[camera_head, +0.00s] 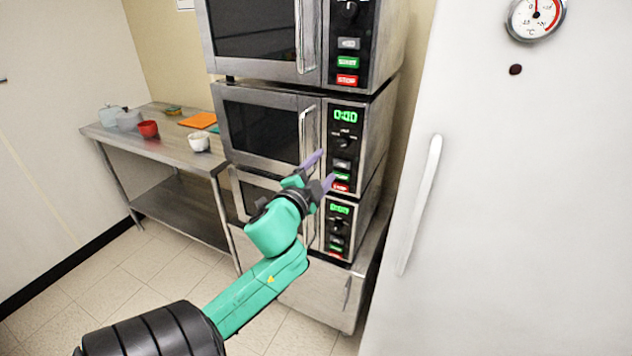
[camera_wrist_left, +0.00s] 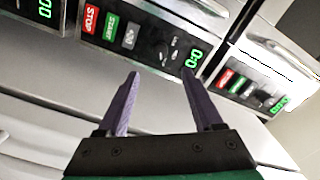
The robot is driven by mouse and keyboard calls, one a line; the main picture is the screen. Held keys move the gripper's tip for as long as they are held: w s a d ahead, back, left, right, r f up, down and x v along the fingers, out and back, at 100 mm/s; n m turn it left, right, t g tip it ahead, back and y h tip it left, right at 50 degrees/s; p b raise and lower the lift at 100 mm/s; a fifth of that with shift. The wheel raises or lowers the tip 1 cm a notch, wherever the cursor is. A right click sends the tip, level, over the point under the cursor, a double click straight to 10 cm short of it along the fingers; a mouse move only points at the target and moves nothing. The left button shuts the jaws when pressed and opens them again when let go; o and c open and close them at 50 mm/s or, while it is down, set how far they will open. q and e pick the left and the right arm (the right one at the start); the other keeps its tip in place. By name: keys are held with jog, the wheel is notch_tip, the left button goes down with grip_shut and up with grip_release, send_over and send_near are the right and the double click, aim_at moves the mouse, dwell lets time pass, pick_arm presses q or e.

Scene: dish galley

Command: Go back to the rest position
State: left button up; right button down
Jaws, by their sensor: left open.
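My left gripper (camera_head: 322,170) is open and empty, with its purple fingers pointing at the control panels of the stacked microwaves. The middle microwave (camera_head: 265,127) has a lit green 0:00 display, and its door is shut. In the left wrist view, the two fingers (camera_wrist_left: 158,105) stand apart with nothing between them. A microwave panel (camera_wrist_left: 145,38) with a red STOP button and a green START button lies beyond them. I cannot tell whether the fingertips touch the panel. My right gripper shows in neither view.
A large white door with a handle (camera_head: 420,205) stands close on the right. The tiled floor (camera_head: 125,285) at lower left is clear.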

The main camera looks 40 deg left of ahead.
pick_arm(q)
jog(key=shift+v, duration=1.95)
